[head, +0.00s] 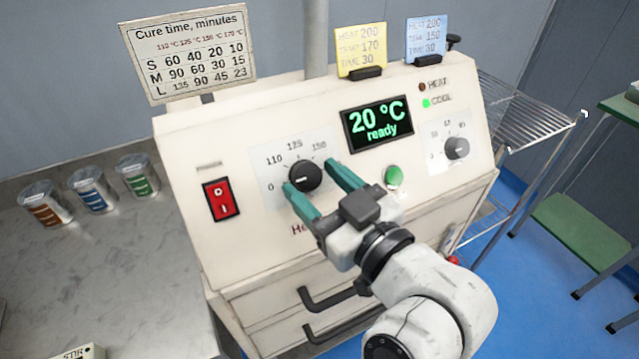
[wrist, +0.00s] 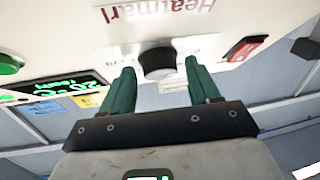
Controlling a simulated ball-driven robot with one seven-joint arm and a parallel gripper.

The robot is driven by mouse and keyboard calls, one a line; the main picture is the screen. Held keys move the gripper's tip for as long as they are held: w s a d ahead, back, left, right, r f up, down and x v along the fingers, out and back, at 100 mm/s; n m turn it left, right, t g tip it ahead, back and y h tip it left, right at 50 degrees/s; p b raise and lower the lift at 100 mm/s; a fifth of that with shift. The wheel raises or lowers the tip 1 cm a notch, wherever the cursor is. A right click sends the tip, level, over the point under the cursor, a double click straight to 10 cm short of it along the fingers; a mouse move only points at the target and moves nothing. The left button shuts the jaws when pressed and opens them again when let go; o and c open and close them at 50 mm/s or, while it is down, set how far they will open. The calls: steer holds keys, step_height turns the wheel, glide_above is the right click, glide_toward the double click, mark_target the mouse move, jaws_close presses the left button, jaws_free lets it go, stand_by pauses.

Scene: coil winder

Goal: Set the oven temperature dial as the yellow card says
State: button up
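The oven temperature dial (head: 305,177) is a black knob on the cream oven front, with a scale showing 0, 110, 125 and 150. A pale pointer mark on it faces roughly left, near the 0 side. The yellow card (head: 361,48) stands on top of the oven and appears to read HEAT 200, TEMP 170, TIME 30. My gripper (head: 315,180) is open, its green fingers on either side of the dial. In the wrist view the dial (wrist: 157,63) sits between the fingertips (wrist: 158,72), with gaps visible on both sides.
The display (head: 377,122) reads 20 °C ready. A red switch (head: 221,199) is left of the dial, a green button (head: 393,176) right, and a smaller dial (head: 456,148) farther right. A blue card (head: 426,40) and a cure chart (head: 188,52) stand on top. Cups stand at left.

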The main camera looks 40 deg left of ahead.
steer(key=c, duration=0.9)
